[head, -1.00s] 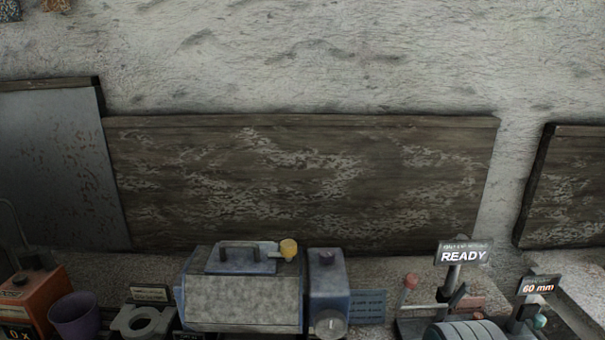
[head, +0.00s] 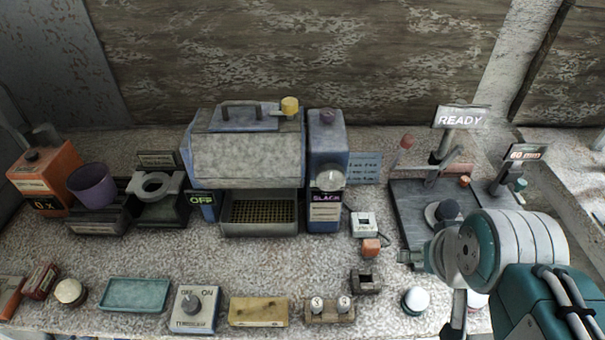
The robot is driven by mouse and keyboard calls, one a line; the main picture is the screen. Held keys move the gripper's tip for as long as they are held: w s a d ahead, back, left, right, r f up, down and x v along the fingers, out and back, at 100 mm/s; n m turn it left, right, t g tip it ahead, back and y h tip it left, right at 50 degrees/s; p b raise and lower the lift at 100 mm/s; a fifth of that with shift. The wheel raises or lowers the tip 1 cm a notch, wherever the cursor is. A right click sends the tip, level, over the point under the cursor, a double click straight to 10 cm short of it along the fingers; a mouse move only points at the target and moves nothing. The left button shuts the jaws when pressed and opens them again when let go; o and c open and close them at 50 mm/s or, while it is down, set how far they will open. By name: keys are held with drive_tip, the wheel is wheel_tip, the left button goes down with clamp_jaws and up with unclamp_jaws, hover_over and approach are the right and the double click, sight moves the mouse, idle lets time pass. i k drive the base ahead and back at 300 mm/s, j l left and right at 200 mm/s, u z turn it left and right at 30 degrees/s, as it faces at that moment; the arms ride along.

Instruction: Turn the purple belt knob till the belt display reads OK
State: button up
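The belt unit is a narrow blue box (head: 327,140) at the right of the larger grey-blue machine. A pale round dial (head: 331,178) sits above that display. My gripper (head: 432,262) is at the lower right, to the right of and nearer than the belt unit, well apart from the knob. Its fingers are small and partly hidden by my own arm, so I cannot tell whether they are open.
The grey-blue machine (head: 245,155) has a yellow knob (head: 289,105) and an OFF display (head: 202,199). A READY sign (head: 461,118) stands at the right.

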sight(326, 115)
drive_tip(key=k+z, duration=0.15)
drive_tip(key=z, duration=0.3)
drive_tip(key=k+z, duration=0.2)
drive_tip(key=z, duration=0.2)
drive_tip(key=k+j, duration=0.2)
drive_tip(key=k, duration=0.15)
drive_tip(key=k+u, duration=0.1)
drive_tip(key=u, duration=0.25)
drive_tip(key=j+u, duration=0.15)
drive_tip(key=u, duration=0.2)
drive_tip(key=k+j+u, duration=0.1)
drive_tip(key=u, duration=0.25)
